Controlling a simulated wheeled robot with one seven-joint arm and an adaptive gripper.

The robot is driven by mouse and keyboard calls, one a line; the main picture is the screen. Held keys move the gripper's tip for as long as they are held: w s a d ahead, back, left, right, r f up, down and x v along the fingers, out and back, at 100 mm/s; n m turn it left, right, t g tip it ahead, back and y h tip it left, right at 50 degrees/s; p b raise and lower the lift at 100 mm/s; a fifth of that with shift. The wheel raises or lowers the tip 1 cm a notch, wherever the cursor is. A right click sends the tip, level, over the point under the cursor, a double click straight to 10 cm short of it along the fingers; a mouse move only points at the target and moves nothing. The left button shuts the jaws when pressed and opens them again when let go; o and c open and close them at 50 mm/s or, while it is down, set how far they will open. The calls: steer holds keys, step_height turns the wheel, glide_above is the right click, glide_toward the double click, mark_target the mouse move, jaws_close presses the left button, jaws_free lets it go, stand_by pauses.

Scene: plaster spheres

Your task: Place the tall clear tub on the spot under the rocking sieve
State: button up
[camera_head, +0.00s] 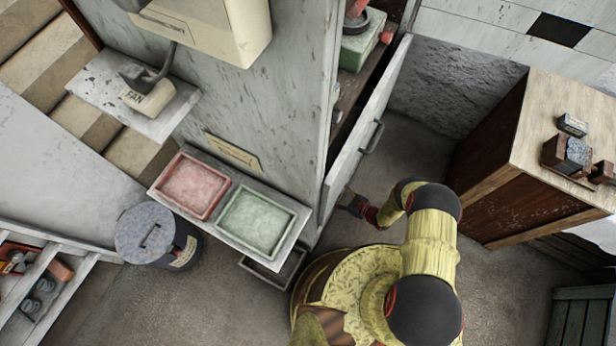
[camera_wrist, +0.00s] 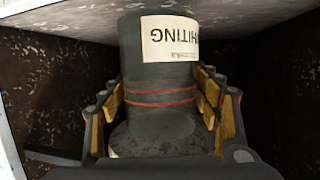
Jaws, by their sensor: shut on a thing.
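My gripper is in the wrist view (camera_wrist: 165,115), its padded fingers on both sides of a dark grey cylindrical tub (camera_wrist: 158,75). The tub carries a pale label that reads WHITING upside down, and red bands run around it. It looks grey rather than clear, so I cannot tell if it is the tall clear tub. It sits within a dark, worn-walled space under a pale panel. In the head view my gripper (camera_head: 352,204) is at the pale cabinet door's edge, and the tub is hidden there. I cannot pick out a rocking sieve or the spot under it.
An open pale cabinet door (camera_head: 372,110) stands beside my arm. A red tray (camera_head: 192,163) and a green tray (camera_head: 285,214) sit on a ledge. A lidded drum (camera_head: 150,232) stands at left. A wooden bench (camera_head: 545,110) holds small boxes at right. Some floor is clear.

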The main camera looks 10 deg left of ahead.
steer(key=b+x, duration=0.1)
steer(key=x, duration=0.4)
steer(key=b+x, duration=0.2)
steer(key=x, duration=0.2)
steer(key=b+x, duration=0.2)
steer(key=x, duration=0.3)
steer(key=shift+w+a+r, duration=0.2)
steer(key=shift+a+r, duration=0.05)
steer(key=shift+a, duration=0.15)
steer(key=shift+r, duration=0.1)
steer(key=o, duration=1.3)
steer(key=shift+f, duration=0.2)
